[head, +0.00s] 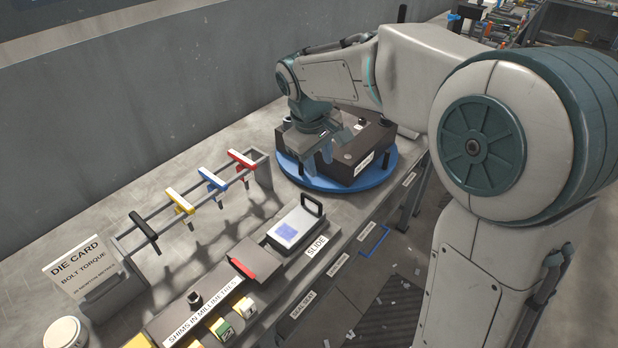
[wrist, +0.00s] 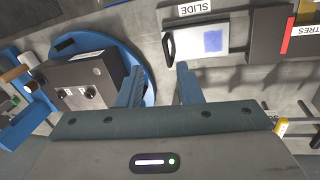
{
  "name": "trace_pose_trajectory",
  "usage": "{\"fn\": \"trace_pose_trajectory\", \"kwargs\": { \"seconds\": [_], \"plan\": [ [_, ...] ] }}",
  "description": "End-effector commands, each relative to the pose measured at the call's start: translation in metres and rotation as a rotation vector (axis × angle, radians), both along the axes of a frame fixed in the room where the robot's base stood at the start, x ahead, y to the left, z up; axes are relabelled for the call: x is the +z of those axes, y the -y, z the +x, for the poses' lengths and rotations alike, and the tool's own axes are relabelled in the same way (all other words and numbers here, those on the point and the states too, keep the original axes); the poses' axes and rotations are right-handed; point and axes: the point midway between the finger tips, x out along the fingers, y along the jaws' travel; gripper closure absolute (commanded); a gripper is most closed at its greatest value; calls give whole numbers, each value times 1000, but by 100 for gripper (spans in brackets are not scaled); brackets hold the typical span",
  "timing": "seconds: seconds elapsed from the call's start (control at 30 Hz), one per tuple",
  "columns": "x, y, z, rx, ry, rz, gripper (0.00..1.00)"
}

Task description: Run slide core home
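A pale slide plate with a blue patch (head: 288,231) and a black loop handle lies on the bench behind the SLIDE label (head: 317,246). It also shows at the top of the wrist view (wrist: 194,47). A dark die block (head: 367,147) sits on a round blue turntable (head: 383,177); the block is at the left in the wrist view (wrist: 80,78). My gripper (head: 326,150) hangs over the near left side of the block in the head view. Its two fingers (wrist: 158,82) stand apart with nothing between them. The block's left side is partly hidden by my gripper.
A rack holds black, yellow, blue and red T-handled tools (head: 197,187) left of the turntable. A shim tray (head: 190,312) with a red-edged box (head: 254,262) lies in front. A DIE CARD sign (head: 77,266) stands at left. Bench between rack and slide is clear.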

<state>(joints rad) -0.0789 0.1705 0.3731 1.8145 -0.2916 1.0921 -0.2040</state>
Motion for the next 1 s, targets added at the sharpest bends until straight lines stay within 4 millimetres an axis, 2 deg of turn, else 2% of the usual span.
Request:
{"fn": "trace_pose_trajectory", "kwargs": {
  "seconds": [0.03,0.1,0.3,0.47,0.8,1.0],
  "plan": [
    [-8,-12,11,36,-11,0,68],
    [-12,-24,21,76,-20,-4,68],
    [-20,-41,36,130,-30,-4,68],
    [-35,-39,38,135,-33,-6,68],
    [-103,-31,48,133,-35,-6,68],
    [-136,-27,54,134,-33,-5,68]
  ]
}}
